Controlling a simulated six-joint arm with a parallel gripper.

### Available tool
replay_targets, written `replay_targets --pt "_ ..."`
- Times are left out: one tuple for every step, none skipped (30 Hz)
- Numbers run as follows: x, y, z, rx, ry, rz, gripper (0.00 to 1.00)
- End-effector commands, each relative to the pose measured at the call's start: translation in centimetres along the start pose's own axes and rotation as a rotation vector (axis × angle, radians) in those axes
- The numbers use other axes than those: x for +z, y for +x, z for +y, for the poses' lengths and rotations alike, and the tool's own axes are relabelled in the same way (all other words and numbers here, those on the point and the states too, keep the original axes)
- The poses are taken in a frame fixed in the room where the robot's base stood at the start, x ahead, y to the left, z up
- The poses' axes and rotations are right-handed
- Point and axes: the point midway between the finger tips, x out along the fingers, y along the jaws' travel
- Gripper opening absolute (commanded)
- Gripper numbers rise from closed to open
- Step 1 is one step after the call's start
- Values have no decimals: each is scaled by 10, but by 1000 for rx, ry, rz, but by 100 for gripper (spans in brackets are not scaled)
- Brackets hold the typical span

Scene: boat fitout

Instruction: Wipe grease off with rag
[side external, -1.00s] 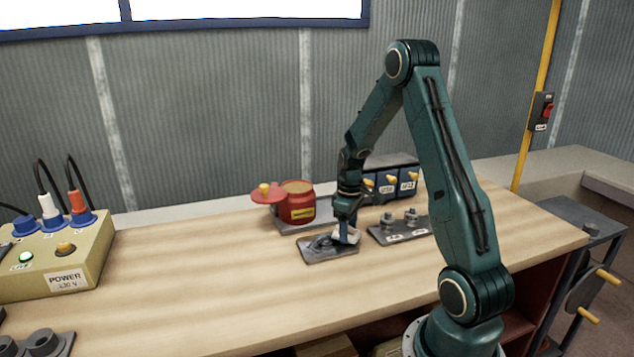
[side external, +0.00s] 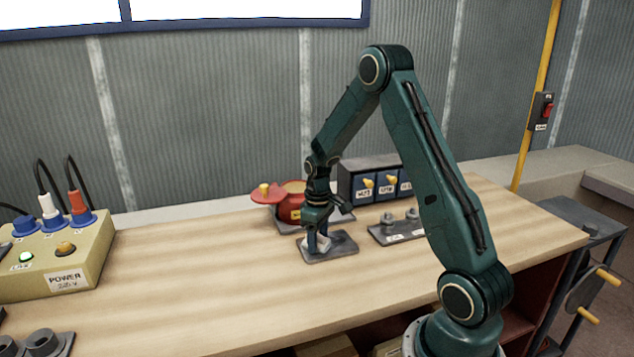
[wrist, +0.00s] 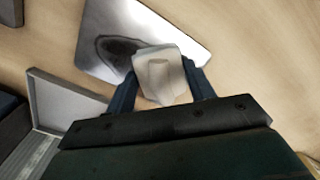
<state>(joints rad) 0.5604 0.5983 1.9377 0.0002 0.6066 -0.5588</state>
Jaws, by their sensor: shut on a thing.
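My gripper (side external: 318,243) is shut on a white rag, low over a grey metal plate (side external: 341,251) on the bench. In the wrist view the rag (wrist: 160,72) sits between the two blue fingers, over the edge of the plate (wrist: 185,28). A dark grease smear (wrist: 117,47) shows on the plate beside the rag. In the side view the gripper covers part of the plate, and whether the rag touches the plate is hard to tell.
A red pot (side external: 291,210) with its lid aside stands behind the gripper. A dark holder with fittings (side external: 392,229) lies to the right, before labelled drawers (side external: 368,184). A power box (side external: 60,255) stands far left.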

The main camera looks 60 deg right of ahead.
Motion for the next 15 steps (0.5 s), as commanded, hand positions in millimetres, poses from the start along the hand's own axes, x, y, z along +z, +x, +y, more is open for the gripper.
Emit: replay_targets --pt "-4 0 -4 -1 -4 0 32" --pt "-6 0 -6 -1 -5 0 32" --pt "-8 0 -8 -1 -4 0 32" --pt "-10 0 -10 -1 -4 0 32" --pt "-12 0 -12 0 -4 1 32" --pt "-15 0 -15 0 -5 1 32" --pt "-17 0 -17 0 -5 1 32" --pt "-19 0 -19 0 -4 1 32" --pt "-21 0 -21 -2 -2 1 32" --pt "-16 0 -17 -2 3 0 32" --pt "-14 0 -14 -2 3 0 32" --pt "-12 0 -11 -2 3 0 32" --pt "-10 0 -9 -2 3 0 32" --pt "-8 0 -7 -2 4 0 32" --pt "-5 0 -5 -2 3 0 32"
